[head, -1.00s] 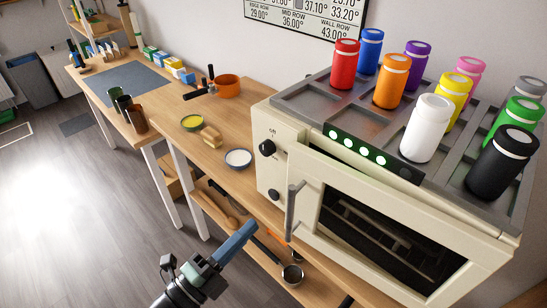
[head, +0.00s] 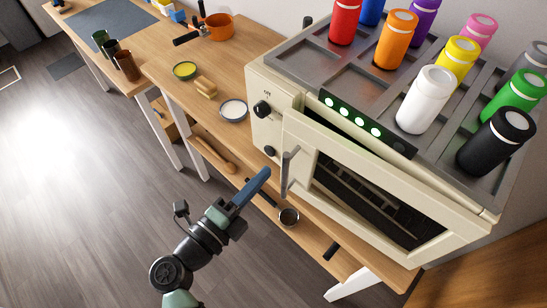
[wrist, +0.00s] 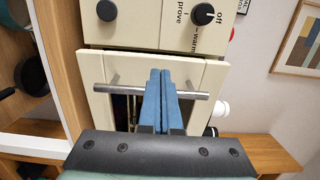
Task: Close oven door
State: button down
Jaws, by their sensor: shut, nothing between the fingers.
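The cream oven (head: 262,125) stands on the wooden bench. Its door (head: 300,148) has a dark window and sits slightly ajar, with a gap along its top left edge. The grey bar handle (head: 286,174) is upright near the door's left edge. In the wrist view the handle (wrist: 110,89) crosses the door (wrist: 205,75). My gripper (head: 266,172) has blue fingers, shut and empty, just left of the handle. In the wrist view the gripper (wrist: 160,74) overlaps the middle of the handle and hides it; I cannot tell whether they touch.
Several coloured bottles, including a white one (head: 425,100), stand in the metal rack on top of the oven. A white-filled bowl (head: 233,110) and an orange pot (head: 217,27) are on the bench.

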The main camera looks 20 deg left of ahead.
jog(key=shift+p+x, duration=0.3)
jog(key=shift+x, duration=1.9)
